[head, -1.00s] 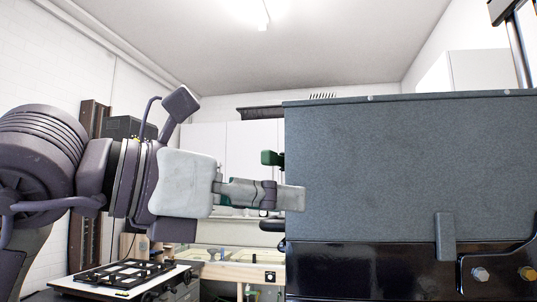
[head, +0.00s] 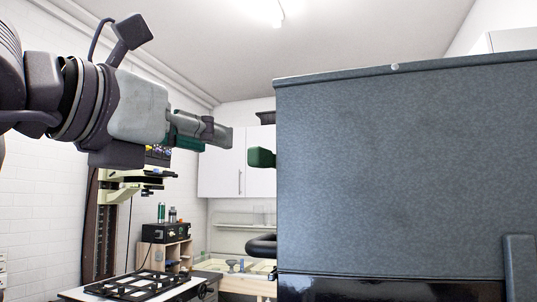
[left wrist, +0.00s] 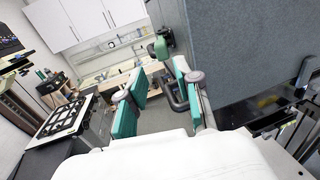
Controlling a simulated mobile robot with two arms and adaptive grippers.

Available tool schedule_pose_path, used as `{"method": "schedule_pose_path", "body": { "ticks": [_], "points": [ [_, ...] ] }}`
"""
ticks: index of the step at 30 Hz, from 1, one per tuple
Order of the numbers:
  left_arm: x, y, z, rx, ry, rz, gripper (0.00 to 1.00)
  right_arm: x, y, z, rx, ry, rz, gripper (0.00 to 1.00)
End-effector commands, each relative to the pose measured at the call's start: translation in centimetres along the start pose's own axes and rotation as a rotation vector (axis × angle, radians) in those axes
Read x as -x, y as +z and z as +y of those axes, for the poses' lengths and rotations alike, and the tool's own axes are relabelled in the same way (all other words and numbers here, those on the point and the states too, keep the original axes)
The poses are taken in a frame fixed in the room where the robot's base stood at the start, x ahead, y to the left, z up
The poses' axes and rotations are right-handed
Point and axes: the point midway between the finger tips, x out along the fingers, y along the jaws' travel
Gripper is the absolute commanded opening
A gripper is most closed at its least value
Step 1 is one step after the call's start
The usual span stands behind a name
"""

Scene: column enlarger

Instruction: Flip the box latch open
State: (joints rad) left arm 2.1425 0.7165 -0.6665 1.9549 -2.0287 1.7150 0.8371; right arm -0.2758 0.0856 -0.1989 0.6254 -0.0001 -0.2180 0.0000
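The large grey box (head: 400,170) fills the right side of the head view and the upper right of the left wrist view (left wrist: 235,55). A grey upright tab (head: 519,268) on its front may be the latch; I cannot tell for sure. A dark green knob (head: 262,157) sticks out from the box's left side and shows beyond my fingers in the left wrist view (left wrist: 160,48). My left gripper (head: 218,134) is in the air left of the box, apart from its front. Its teal-padded fingers (left wrist: 158,78) are spread and empty. My right gripper is out of view.
A black loop-shaped part (head: 262,246) stands out below the knob. A white-topped bench with a black frame (head: 135,285) is at lower left. White cabinets (head: 235,165) hang behind. The air between my left gripper and the box is clear.

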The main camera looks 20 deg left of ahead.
Motion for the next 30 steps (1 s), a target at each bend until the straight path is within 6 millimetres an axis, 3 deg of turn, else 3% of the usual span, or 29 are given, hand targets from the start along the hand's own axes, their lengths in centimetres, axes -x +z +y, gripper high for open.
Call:
{"method": "schedule_pose_path", "body": {
  "ticks": [9,16,21,30],
  "points": [
    [-6.5,0.3,-0.1,0.0,-0.001,0.008,0.33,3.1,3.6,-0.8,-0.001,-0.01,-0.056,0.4],
    [-10.7,0.2,-0.1,-0.001,-0.002,0.006,0.33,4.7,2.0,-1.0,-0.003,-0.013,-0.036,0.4],
    [-12.4,0.1,-0.1,-0.001,-0.003,0.004,0.33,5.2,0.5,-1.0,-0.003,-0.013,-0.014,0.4],
    [-12.9,-0.1,-0.1,-0.001,-0.003,0.002,0.33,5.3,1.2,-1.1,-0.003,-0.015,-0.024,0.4]
  ]
}}
